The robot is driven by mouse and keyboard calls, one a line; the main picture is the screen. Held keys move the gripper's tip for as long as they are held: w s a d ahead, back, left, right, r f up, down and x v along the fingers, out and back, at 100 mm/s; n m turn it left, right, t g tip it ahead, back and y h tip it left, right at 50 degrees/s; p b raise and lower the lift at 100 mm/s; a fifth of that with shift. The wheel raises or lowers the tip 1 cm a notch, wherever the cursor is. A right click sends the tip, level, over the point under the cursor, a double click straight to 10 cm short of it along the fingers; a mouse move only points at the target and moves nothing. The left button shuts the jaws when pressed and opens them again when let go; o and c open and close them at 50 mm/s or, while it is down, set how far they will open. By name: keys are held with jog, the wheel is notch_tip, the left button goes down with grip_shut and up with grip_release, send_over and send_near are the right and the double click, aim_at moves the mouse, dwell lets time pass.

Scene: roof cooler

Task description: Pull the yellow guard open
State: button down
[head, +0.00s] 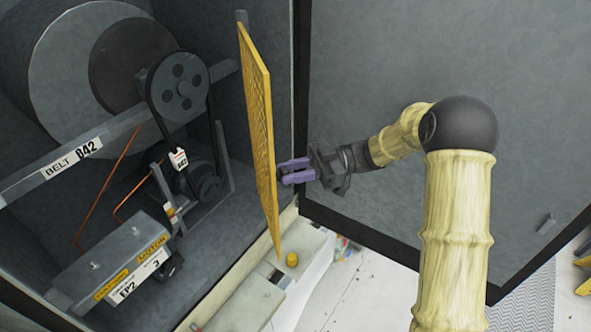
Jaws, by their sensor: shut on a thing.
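The yellow guard (258,130) is a thin mesh panel in the head view. It stands upright, seen nearly edge-on, swung out from the belt and pulleys at the left. My gripper (282,172) has purple fingers and reaches in from the right to the guard's right side, around mid-height. The fingers are shut on the guard. The exact part they grip is hidden by the fingers and the steep angle.
Inside the cooler are a pulley with a belt (179,86), a motor (204,182) and a grey box (118,262) with labels. A large dark door panel (410,60) stands open behind my arm. A yellow knob (292,259) sits on the ledge below the guard.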

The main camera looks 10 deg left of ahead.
jog(key=shift+w+d, duration=0.1)
dwell(0.3)
jog(key=c, duration=1.2)
grip_release()
jog(key=shift+r, duration=0.1)
jog(key=b, duration=0.3)
send_near(268, 153)
jog(key=a, duration=0.1)
jog(key=a+r, duration=0.1)
jog(key=a, duration=0.2)
jog(key=shift+s+a+r, duration=0.25)
jog(key=shift+a+r, duration=0.15)
